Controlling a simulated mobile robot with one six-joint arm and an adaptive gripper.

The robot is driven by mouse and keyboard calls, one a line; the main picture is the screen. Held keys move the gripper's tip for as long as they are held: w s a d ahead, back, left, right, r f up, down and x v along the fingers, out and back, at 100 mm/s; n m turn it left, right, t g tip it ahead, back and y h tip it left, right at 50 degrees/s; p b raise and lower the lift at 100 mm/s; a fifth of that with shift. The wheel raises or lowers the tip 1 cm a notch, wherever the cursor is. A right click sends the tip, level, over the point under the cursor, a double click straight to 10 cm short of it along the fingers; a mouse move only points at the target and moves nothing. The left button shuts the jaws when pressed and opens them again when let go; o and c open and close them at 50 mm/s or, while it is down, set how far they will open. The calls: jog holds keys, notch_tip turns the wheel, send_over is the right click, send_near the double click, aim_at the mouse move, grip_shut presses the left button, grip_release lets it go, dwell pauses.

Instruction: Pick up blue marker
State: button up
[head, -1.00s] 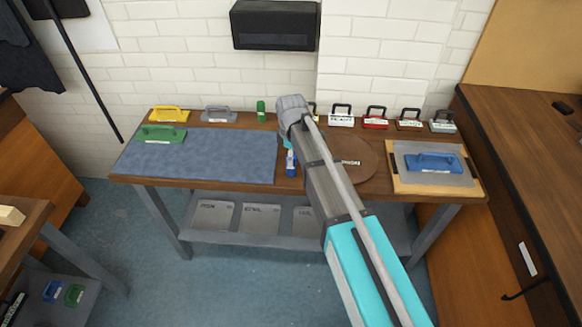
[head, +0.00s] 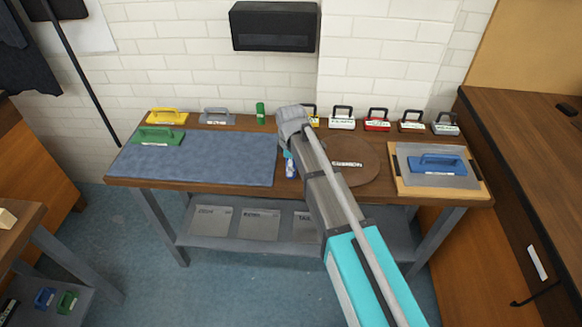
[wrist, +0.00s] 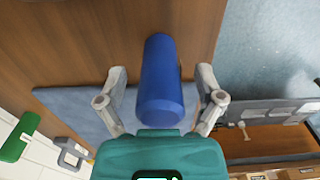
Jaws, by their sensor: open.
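My gripper (wrist: 161,76) is open, with one finger on each side of the marker and visible gaps between. In the head view the blue marker (head: 290,169) shows near the front of the wooden table (head: 250,192), just right of the blue-grey mat. My gripper (head: 288,153) is at the marker there, mostly hidden behind my own arm.
The blue-grey mat (head: 200,165) lies left of the marker and a round brown board (head: 368,165) right of it. A green cylinder (head: 260,113) stands at the back. Several handled blocks line the rear edge. A tray with a blue-handled block (head: 437,164) sits at the right.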

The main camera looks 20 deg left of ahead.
grip_shut()
dwell(0.4)
jog(key=shift+r, duration=0.2)
jog(key=shift+r+p, duration=0.95)
jog(key=shift+p, duration=0.2)
jog(key=s+d+r+p, duration=0.8)
jog(key=s+r+p, duration=0.2)
jog(key=s, duration=0.1)
jog(key=shift+s+r+p, duration=0.2)
jog(key=shift+r+p, duration=0.15)
jog(key=shift+r, duration=0.05)
jog(key=shift+s, duration=0.1)
